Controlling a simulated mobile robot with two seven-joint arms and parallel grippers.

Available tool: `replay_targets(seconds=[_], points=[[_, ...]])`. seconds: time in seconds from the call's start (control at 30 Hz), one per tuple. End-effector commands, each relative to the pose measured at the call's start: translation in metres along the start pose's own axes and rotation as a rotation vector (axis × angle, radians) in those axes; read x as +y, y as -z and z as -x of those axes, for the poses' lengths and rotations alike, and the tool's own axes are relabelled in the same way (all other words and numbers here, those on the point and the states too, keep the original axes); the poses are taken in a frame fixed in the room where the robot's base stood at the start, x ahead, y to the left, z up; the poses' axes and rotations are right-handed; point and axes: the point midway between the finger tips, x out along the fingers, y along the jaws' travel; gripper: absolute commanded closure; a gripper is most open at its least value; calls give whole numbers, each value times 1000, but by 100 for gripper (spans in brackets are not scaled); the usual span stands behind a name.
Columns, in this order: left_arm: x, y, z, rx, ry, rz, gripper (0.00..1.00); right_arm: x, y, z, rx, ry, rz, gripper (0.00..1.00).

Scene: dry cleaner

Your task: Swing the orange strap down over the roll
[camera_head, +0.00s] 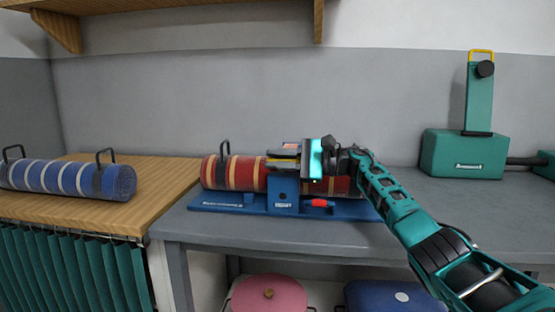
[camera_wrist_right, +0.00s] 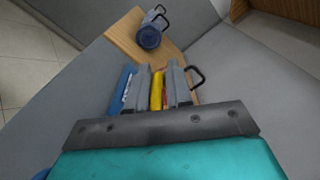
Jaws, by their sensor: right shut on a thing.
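A red roll with yellow stripes (camera_head: 249,173) lies on a blue cradle (camera_head: 237,207) on the grey bench. The cradle has an upright blue block (camera_head: 283,190) at its front and a red-handled latch (camera_head: 319,203) beside it. My right gripper (camera_head: 286,158) is at the roll's top, above the block, shut on the orange strap (camera_head: 291,145), of which only a small part shows. In the right wrist view a yellow-orange strip (camera_wrist_right: 157,92) shows between the two grey fingers. My gripper and arm hide the rest of the strap and much of the roll's right half. My left gripper is out of view.
A blue striped roll (camera_head: 68,178) lies on the wooden counter (camera_head: 165,178) to the left. A teal machine (camera_head: 463,154) stands at the back right. A wooden shelf (camera_head: 180,6) hangs above.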

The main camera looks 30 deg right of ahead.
Motion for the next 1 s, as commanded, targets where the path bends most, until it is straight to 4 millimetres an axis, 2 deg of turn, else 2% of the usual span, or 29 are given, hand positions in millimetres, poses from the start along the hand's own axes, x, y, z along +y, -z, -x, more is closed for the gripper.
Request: replay_targets(seconds=[0.07, 0.1, 0.27, 0.5, 0.63, 0.77, 1.0], points=[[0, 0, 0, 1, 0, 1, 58, -1, 3, 4, 8, 7, -10, 100], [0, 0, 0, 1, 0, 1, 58, -1, 3, 4, 8, 7, -10, 78], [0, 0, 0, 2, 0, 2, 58, -1, 2, 3, 7, 5, -6, 63], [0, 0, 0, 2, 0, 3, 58, -1, 1, 2, 5, 3, -2, 62], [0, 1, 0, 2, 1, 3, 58, -1, 2, 10, 7, 3, -1, 62], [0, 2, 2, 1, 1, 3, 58, -1, 2, 31, 9, 2, -1, 62], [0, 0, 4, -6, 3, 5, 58, -1, 1, 86, 11, 4, -1, 62]])
